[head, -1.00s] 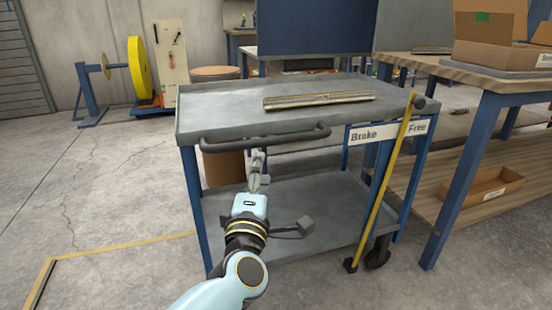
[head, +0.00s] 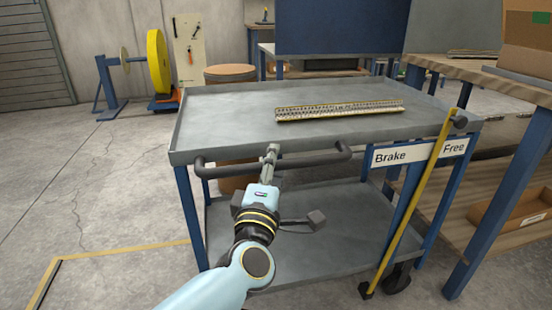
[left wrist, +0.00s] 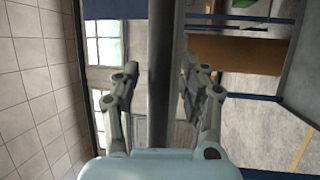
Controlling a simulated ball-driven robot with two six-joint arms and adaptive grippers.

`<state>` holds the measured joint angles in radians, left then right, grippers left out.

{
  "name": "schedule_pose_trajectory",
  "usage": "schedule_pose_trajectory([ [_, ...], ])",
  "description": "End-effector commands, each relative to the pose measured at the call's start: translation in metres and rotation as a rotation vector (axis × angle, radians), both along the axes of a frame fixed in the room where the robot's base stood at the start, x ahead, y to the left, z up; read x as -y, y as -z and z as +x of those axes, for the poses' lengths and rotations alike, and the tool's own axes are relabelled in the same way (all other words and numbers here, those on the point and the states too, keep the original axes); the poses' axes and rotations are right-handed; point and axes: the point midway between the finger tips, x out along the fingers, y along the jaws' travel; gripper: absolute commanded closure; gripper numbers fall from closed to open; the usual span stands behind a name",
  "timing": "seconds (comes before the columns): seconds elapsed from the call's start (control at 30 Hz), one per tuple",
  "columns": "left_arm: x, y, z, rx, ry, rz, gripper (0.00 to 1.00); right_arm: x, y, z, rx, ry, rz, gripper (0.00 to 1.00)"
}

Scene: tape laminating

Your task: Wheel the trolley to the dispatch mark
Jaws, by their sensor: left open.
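The trolley (head: 225,110) is a grey two-shelf cart with blue legs, standing in front of me. Its dark push handle (head: 222,171) runs along the near edge. My left gripper (head: 271,156) is at the middle of this handle. In the left wrist view, the handle bar (left wrist: 162,70) passes between the open fingers of the gripper (left wrist: 160,85), with gaps on both sides. The yellow brake lever (head: 412,205) leans right, its knob by "Free" on the Brake/Free label (head: 405,156). A yellow floor line (head: 130,248) with a corner shows at left. My right gripper is out of view.
A patterned flat strip (head: 340,111) lies on the trolley top. A wooden workbench (head: 480,72) with blue legs stands close on the right. A yellow reel on a stand (head: 158,62) is at the back left. The floor at left is open.

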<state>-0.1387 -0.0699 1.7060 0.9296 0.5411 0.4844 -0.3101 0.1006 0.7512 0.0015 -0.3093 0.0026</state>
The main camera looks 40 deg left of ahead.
Motion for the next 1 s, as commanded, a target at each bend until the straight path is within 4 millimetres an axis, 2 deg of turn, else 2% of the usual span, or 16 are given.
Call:
schedule_pose_trajectory([
  [0.13, 0.000, 0.000, 0.000, 0.000, 0.000, 0.000, 0.59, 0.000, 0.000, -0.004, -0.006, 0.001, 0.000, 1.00],
  [0.4, 0.000, 0.000, 0.000, 0.000, 0.000, 0.001, 0.94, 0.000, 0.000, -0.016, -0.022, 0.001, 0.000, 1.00],
  [0.47, 0.000, 0.000, 0.000, 0.000, 0.000, 0.001, 1.00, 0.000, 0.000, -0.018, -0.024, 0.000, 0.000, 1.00],
  [0.77, 0.000, 0.000, 0.000, 0.000, 0.000, 0.000, 1.00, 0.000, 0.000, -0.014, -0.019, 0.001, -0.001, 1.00],
  [1.0, -0.001, 0.000, -0.001, 0.000, 0.000, 0.000, 1.00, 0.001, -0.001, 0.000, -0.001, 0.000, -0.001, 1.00],
])
